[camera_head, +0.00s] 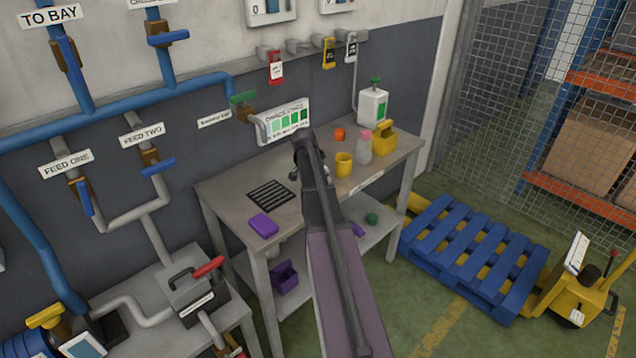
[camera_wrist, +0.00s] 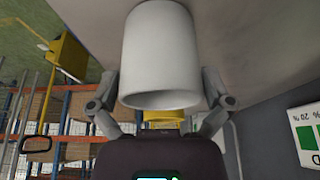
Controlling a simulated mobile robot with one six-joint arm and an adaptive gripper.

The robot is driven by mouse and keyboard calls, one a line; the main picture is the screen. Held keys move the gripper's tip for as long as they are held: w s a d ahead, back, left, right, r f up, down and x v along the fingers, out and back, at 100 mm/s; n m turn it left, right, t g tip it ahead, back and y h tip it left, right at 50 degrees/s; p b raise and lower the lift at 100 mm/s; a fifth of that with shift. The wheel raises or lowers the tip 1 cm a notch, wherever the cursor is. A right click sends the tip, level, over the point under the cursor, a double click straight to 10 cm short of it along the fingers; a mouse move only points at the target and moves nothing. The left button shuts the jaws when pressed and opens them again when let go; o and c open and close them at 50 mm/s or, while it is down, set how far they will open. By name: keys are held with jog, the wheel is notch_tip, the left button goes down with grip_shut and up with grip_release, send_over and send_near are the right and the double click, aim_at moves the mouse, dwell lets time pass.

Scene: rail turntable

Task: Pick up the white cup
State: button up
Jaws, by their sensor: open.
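The white cup (camera_wrist: 160,52) fills the upper middle of the wrist view, its open rim facing down in that picture. My gripper (camera_wrist: 159,88) is open, with one finger on each side of the cup. The fingers look close to the cup's sides, but I cannot tell whether they touch it. In the head view the white cup is hidden behind my arm, which reaches over the grey workbench (camera_head: 232,194).
On the bench, a yellow cup (camera_head: 344,164), a pink-capped bottle (camera_head: 364,150), a yellow container (camera_head: 383,141) and an orange item (camera_head: 339,134) stand to the right. A black slotted mat (camera_head: 271,195) and purple block (camera_head: 263,225) lie left. A blue pallet (camera_head: 470,250) is on the floor.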

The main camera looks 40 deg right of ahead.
jog(key=c, duration=0.7)
jog(key=shift+r, duration=0.2)
notch_tip(320, 180, up, 3)
jog(key=p, duration=0.3)
jog(key=shift+s+a+r+p, duration=0.15)
jog(key=shift+s+r+p, duration=0.15)
jog(key=shift+s, duration=2.4)
jog(key=shift+s+a+r+p, duration=0.1)
jog(key=shift+s+r+p, duration=0.2)
jog(key=shift+s, duration=2.35)
jog(key=shift+s+a+r+p, duration=0.2)
jog(key=shift+s+p, duration=0.2)
jog(key=shift+s, duration=2.3)
